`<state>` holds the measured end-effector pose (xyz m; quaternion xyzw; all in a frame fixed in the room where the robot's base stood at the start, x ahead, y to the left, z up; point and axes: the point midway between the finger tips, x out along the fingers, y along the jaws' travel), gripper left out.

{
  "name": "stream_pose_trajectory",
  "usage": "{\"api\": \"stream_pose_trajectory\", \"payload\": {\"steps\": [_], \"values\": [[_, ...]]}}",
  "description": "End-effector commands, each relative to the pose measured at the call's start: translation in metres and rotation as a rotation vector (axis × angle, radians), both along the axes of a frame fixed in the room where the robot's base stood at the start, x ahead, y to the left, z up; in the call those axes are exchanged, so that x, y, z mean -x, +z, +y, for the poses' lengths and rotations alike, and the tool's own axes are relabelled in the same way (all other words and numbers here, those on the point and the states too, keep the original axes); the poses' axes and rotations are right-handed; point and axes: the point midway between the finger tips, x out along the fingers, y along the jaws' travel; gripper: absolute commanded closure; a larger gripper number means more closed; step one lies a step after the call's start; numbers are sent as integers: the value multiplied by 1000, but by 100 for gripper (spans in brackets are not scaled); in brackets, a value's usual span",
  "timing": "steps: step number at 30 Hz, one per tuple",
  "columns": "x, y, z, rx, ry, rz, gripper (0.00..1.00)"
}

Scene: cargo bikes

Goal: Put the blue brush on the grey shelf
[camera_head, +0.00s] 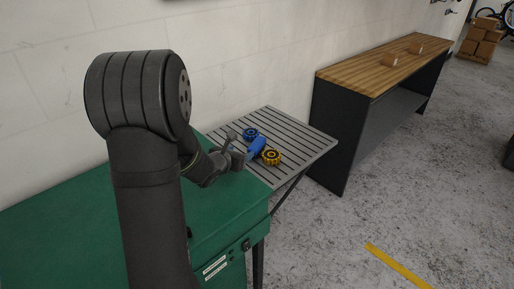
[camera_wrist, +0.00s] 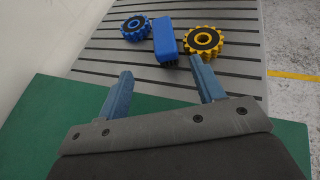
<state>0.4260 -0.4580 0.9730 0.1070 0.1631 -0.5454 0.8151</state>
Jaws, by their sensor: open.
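The blue brush (camera_head: 256,147) lies on a grey slatted surface (camera_head: 304,142) beside the green table. In the wrist view the brush (camera_wrist: 165,40) is a blue block with dark bristles at its near end, between a blue wheel and a yellow wheel. My gripper (camera_head: 234,151) is open and empty, just left of the brush. In the wrist view its two blue-grey fingers (camera_wrist: 160,69) are spread, with the brush ahead of them and apart from them. A grey shelf board (camera_head: 386,128) also shows under the wooden-topped workbench at the right.
The blue wheel (camera_head: 249,133) and yellow wheel (camera_head: 271,157) sit close on either side of the brush. The green table (camera_head: 80,225) is bare. A wooden-topped workbench (camera_head: 350,72) with small boxes stands along the wall. The concrete floor in front is open.

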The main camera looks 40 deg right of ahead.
Motion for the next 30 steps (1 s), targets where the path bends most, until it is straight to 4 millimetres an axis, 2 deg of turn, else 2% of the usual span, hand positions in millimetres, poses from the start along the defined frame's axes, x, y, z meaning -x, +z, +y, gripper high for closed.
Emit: {"api": "stream_pose_trajectory", "payload": {"steps": [9,19,24,30], "values": [[-20,-24,-52,-2,-3,-2,38],[-29,-33,-76,-1,-2,-3,38],[-34,-40,-102,-1,-4,-2,38],[-41,-47,-118,-1,-3,-3,38]]}}
